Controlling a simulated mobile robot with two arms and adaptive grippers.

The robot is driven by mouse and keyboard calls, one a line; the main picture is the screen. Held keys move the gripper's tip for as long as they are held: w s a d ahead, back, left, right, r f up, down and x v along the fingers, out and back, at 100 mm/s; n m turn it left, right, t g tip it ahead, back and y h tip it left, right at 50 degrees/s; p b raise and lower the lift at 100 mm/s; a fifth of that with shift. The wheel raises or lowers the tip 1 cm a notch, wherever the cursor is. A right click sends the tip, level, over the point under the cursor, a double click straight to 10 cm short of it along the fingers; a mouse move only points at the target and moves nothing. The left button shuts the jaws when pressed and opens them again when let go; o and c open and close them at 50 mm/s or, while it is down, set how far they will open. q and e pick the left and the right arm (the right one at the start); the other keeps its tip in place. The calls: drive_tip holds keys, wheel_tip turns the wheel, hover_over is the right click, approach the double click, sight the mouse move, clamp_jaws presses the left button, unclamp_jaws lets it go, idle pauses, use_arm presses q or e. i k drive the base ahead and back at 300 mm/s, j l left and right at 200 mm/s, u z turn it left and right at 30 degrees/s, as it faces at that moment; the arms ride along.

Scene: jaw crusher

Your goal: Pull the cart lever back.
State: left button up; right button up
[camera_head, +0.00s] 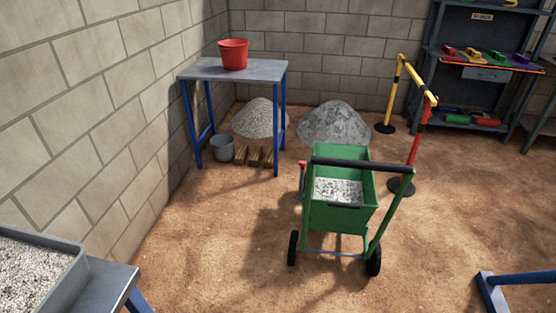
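A green cart (341,217) on two black wheels stands on the dirt floor right of the middle, with pale gravel (338,190) in its bin. A black push bar (361,165) crosses above the bin, nearest to me. A thin lever with a red knob (302,163) stands at the bin's left side, close to the left end of the push bar. The lower part of the lever is hard to make out against the cart. Neither of my grippers shows in this view.
A grey table (235,69) with a red bucket (233,54) stands behind left; a grey bucket (222,148) and gravel piles (333,124) are near it. Barrier posts (411,140) stand right of the cart. A gravel tray (75,262) is at front left. Floor before the cart is clear.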

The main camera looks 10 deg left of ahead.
sight(303, 163)
drive_tip(key=j, duration=0.3)
drive_tip(key=i+l+z, duration=0.15)
drive_tip(key=i+j+z, duration=0.15)
drive_tip(key=i+z, duration=0.25)
drive_tip(key=i+j+z, duration=0.25)
drive_tip(key=i+z, duration=0.2)
drive_tip(key=i+j+z, duration=0.4)
drive_tip(key=k, duration=0.05)
